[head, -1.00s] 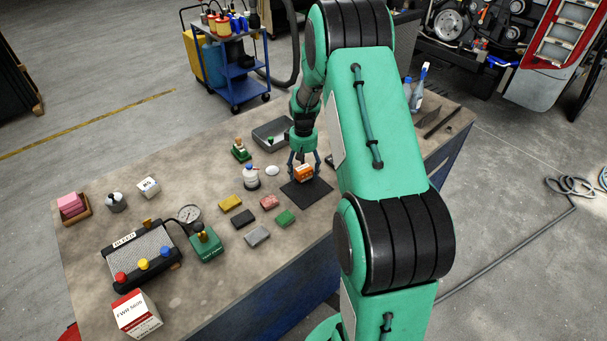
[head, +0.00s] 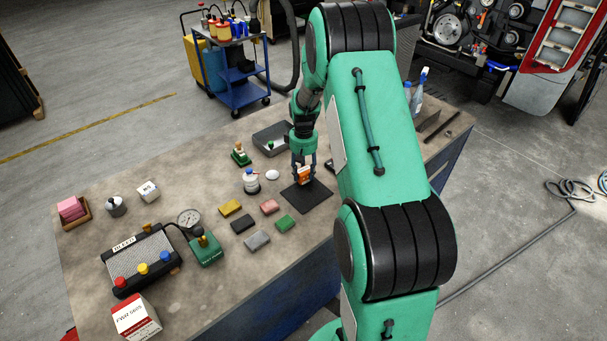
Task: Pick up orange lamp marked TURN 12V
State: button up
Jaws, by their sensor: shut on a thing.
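The orange lamp (head: 304,175) is a small orange block with a pale label, over the black mat (head: 318,198) near the middle of the bench. The label is too small to read. My gripper (head: 304,172) points down from above with its fingers closed around the lamp. The fingers cover part of the lamp. I cannot tell whether the lamp still touches the mat.
Several coloured blocks, such as a green one (head: 285,223), lie in front. My arm crosses the right side.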

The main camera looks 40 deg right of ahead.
notch_tip(320, 180, up, 2)
jog(key=shift+r, duration=0.2)
jog(key=s+a, duration=0.4)
jog(key=s, duration=0.3)
jog(key=s+a+r+p, duration=0.1)
jog(key=s+a, duration=0.2)
jog(key=s, duration=0.4)
jog(key=shift+a+r, duration=0.3)
jog(key=shift+a, duration=0.05)
